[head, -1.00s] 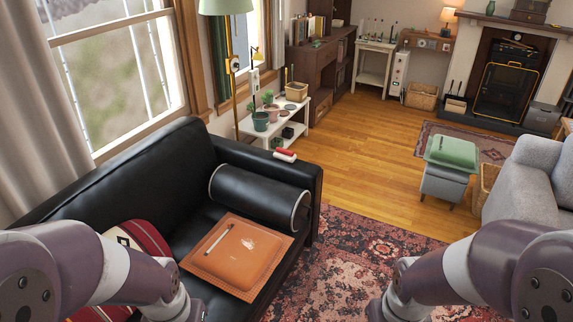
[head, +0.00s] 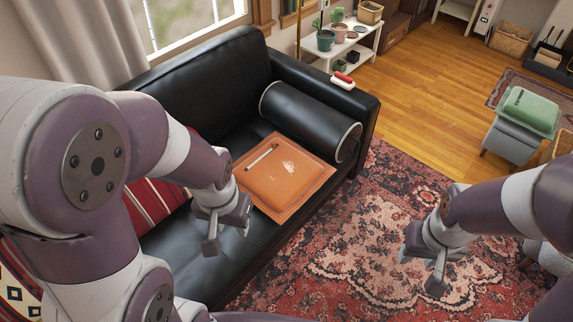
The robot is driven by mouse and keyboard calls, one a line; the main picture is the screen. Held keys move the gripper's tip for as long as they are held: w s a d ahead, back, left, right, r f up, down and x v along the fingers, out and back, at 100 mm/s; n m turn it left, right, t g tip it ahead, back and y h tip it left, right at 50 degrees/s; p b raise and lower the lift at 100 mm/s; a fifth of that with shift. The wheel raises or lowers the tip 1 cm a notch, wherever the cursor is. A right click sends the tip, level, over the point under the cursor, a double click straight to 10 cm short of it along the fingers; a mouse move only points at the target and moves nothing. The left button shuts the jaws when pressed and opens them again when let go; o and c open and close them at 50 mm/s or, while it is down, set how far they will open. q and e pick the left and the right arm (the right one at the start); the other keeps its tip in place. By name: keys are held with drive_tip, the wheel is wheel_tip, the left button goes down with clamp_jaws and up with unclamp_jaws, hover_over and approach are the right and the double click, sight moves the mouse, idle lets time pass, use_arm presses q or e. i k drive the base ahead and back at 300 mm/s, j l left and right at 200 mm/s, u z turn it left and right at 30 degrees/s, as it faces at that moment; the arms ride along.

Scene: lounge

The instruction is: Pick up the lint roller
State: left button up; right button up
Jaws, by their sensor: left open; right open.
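A small red and white object that looks like the lint roller (head: 343,79) lies on top of the black sofa's far armrest (head: 352,97). My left gripper (head: 228,238) is open and empty above the sofa seat, just in front of the orange cushion and well short of the armrest. My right gripper (head: 422,268) is open and empty above the patterned rug, to the right of the sofa. Neither gripper touches the lint roller.
A black bolster (head: 310,120) lies against the armrest. An orange cushion (head: 285,178) with a pale stick (head: 262,155) on it lies on the seat. A white shelf with plants (head: 352,62) stands behind the armrest. The rug (head: 350,235) is clear.

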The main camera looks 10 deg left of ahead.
sight(339, 79)
drive_tip(key=i+l+z, duration=0.3)
drive_tip(key=i+z, duration=0.15)
drive_tip(key=i, duration=0.2)
drive_tip(key=i+l+z, duration=0.1)
drive_tip(key=i+z, duration=0.4)
drive_tip(key=i, duration=0.2)
drive_tip(key=i+u, duration=0.15)
drive_tip(key=i, duration=0.35)
drive_tip(key=i+l+u, duration=0.1)
drive_tip(key=i, duration=0.35)
drive_tip(key=i+l+u, duration=0.15)
drive_tip(key=i, duration=0.35)
drive_tip(key=i+u, duration=0.2)
drive_tip(key=u, duration=0.25)
drive_tip(key=i+l+u, duration=0.1)
drive_tip(key=u, duration=0.3)
drive_tip(key=i+l+u, duration=0.2)
drive_tip(key=u, duration=0.25)
drive_tip(key=i+l+u, duration=0.1)
drive_tip(key=u, duration=0.3)
drive_tip(key=i+l+u, duration=0.1)
drive_tip(key=l+u, duration=0.2)
drive_tip(key=u, duration=0.15)
drive_tip(key=i+l+u, duration=0.15)
drive_tip(key=u, duration=0.25)
drive_tip(key=i+l+u, duration=0.1)
drive_tip(key=u, duration=0.25)
drive_tip(key=l+u, duration=0.4)
drive_tip(key=i+l+u, duration=0.1)
drive_tip(key=u, duration=0.3)
